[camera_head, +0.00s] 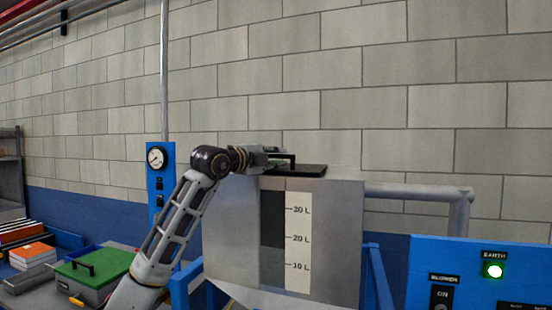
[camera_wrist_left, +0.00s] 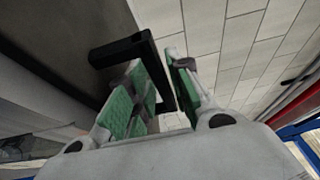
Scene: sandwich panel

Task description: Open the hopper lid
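The hopper (camera_head: 335,235) is a grey metal box with a level scale marked 10 L, 20 L and 30 L. Its dark lid (camera_head: 310,170) lies flat on top. A black handle (camera_head: 293,158) stands up from the lid. My left gripper (camera_head: 274,153) is at the handle, just above the lid. In the left wrist view, the black handle (camera_wrist_left: 120,50) has one bar running between the green-padded fingers of my left gripper (camera_wrist_left: 160,75). Whether both fingers press on the bar is unclear. My right gripper is out of view.
A blue panel (camera_head: 420,255) with a lit green lamp (camera_head: 495,271) stands at the right. A grey pipe (camera_head: 415,190) leaves the hopper's right side. A gauge (camera_head: 156,158) on a blue post is behind my arm. A green-topped box (camera_head: 95,267) sits lower left.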

